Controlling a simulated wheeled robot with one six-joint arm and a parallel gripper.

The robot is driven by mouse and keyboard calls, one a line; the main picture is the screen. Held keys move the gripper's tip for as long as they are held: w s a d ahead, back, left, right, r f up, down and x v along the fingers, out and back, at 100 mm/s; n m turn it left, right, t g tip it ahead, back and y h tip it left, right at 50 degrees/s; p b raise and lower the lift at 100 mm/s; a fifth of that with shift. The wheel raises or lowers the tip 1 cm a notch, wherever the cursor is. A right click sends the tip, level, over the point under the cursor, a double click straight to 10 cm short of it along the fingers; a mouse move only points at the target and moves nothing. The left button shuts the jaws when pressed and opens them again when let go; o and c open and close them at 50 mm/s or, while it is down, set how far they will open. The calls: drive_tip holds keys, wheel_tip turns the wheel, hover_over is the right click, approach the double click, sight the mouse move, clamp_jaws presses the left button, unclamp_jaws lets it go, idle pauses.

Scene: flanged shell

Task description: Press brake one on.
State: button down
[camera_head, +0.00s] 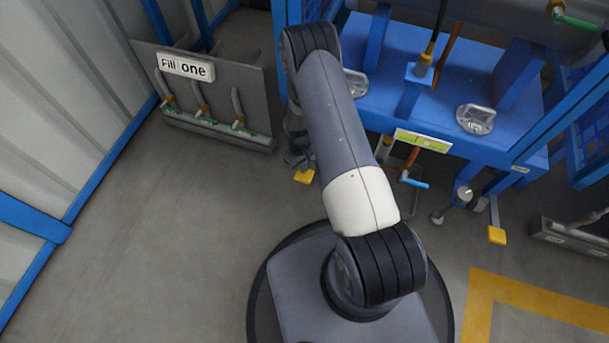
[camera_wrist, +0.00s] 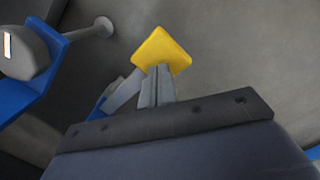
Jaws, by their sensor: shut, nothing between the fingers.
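A yellow pedal plate (camera_head: 304,176) is low at the front left of the blue frame, just beyond my arm. A second yellow pedal (camera_head: 496,235) is at the frame's front right. No brake number is readable on either. In the wrist view a yellow pedal (camera_wrist: 162,48) lies just ahead of my fingertips (camera_wrist: 160,70), on a grey lever partly hidden behind my fingers. My fingers are shut with nothing between them and overlap the pedal's lower edge in the picture. I cannot tell whether they touch it. In the head view my gripper is mostly hidden behind my arm.
The blue frame (camera_head: 400,95) fills the upper right. The "Fill one" panel (camera_head: 208,100) stands at the left by the wall. The wrist view shows a grey wheel-like part (camera_wrist: 22,55) and a round foot (camera_wrist: 103,27) at left. The floor (camera_head: 150,240) at left is clear.

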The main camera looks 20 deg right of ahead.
drive_tip(key=shift+f, duration=0.4)
wheel_tip(320, 180, down, 5)
drive_tip(key=b, duration=0.4)
drive_tip(key=shift+r, duration=0.3)
drive_tip(key=shift+w, duration=0.1)
drive_tip(key=w+a+r+p, duration=0.1)
drive_tip(key=w+r+p, duration=0.1)
drive_tip(key=r, duration=0.9)
drive_tip(key=shift+w+a+r, duration=0.35)
drive_tip(key=shift+w+r, duration=0.05)
drive_tip(key=shift+w, duration=0.35)
